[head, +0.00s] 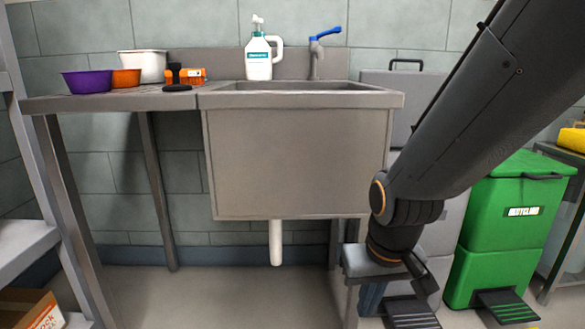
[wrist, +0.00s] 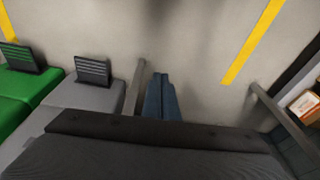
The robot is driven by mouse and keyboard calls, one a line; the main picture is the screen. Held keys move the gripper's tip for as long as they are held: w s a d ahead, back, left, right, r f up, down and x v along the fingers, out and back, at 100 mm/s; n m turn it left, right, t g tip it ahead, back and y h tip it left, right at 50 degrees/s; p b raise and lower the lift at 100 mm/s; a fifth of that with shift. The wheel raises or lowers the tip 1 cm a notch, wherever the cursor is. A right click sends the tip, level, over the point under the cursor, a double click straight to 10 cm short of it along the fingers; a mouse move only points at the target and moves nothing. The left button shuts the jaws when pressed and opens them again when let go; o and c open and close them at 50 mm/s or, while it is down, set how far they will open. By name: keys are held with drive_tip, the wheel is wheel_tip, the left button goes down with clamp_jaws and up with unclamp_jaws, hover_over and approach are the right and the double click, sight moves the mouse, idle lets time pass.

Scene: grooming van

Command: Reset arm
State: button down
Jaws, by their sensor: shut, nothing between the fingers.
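My arm reaches in from the upper right in the head view and bends down at the wrist. My gripper (head: 371,302) hangs in front of the sink's right side, low down, with its blue fingers pointing at the floor. In the wrist view the two blue fingers (wrist: 160,82) lie together, shut and empty, over the bare floor. A dark part of my own body fills the bottom of that view.
A steel sink (head: 295,160) stands at the centre, with a white bottle (head: 258,62) at its back edge. A purple bowl (head: 87,82) sits on the left counter. A green pedal bin (head: 510,225) stands right of my gripper, beside a grey bin (wrist: 85,105).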

drive_tip(key=s+a+r+n+g+y+p, duration=0.1)
drive_tip(key=s+a+r+n, duration=0.25)
drive_tip(key=s+a, duration=0.4)
drive_tip(key=s+a+r+n+g+p, duration=0.1)
drive_tip(key=s+a+r+n, duration=0.1)
drive_tip(key=s+a+r, duration=0.45)
drive_tip(key=d+r+m+p, duration=0.2)
drive_tip(key=d+r+p, duration=0.4)
drive_tip(key=p, duration=0.6)
drive_tip(key=d+r+m+h+p, duration=0.1)
drive_tip(key=d+r+m+p, duration=0.1)
drive_tip(key=d+r+p, duration=0.5)
drive_tip(key=d+r+m+p, duration=0.3)
drive_tip(key=d+r+p, duration=0.3)
drive_tip(key=r+p, duration=0.7)
drive_tip(key=p, duration=0.4)
drive_tip(key=shift+s+d+r+h+p, duration=0.2)
drive_tip(key=shift+s+h+p, duration=0.1)
drive_tip(key=shift+s+p, duration=0.1)
